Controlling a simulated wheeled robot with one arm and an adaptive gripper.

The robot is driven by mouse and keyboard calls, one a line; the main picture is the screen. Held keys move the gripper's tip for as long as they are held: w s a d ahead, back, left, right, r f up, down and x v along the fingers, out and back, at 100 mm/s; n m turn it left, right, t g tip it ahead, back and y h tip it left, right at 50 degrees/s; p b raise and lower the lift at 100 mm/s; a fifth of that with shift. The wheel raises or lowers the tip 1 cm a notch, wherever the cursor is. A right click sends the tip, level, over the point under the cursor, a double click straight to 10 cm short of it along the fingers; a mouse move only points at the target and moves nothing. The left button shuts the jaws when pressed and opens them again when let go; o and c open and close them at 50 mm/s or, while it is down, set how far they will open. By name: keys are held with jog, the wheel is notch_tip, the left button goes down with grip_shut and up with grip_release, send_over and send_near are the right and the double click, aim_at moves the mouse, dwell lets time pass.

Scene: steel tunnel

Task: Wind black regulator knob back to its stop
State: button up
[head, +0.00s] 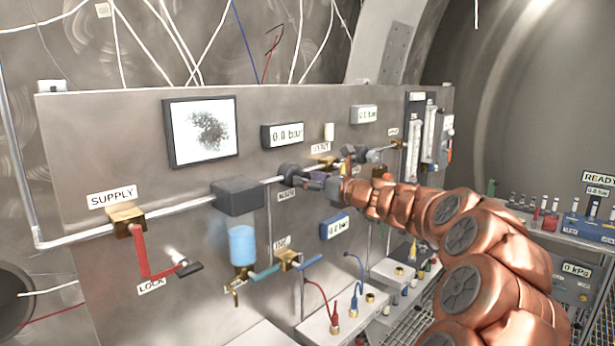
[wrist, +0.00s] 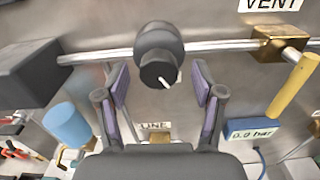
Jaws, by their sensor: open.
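The black regulator knob (wrist: 158,74) is on the pipe in the middle of the wrist view, with a white mark on its face pointing to the lower right. In the head view the regulator (head: 291,173) shows just left of my gripper (head: 325,187). In the wrist view my gripper (wrist: 160,92) is open, its purple-padded fingers on either side of the knob and apart from it. Whether the fingertips reach level with the knob is hard to tell.
A dark filter block (head: 238,197) with a blue bowl (head: 242,244) is left of the regulator. The red supply handle (head: 140,252) hangs down at the left. A yellow handle (wrist: 295,88) is on the right under VENT. A blue 0.0 bar display (wrist: 252,131) is below right.

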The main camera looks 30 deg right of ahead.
jog(key=shift+w+a, duration=0.15)
jog(key=shift+w, duration=0.35)
jog(key=c, duration=1.1)
jog(key=shift+c, duration=0.2)
jog(key=shift+f+n+b, duration=0.15)
jog(key=shift+n+b, duration=0.15)
jog(key=shift+b, duration=0.05)
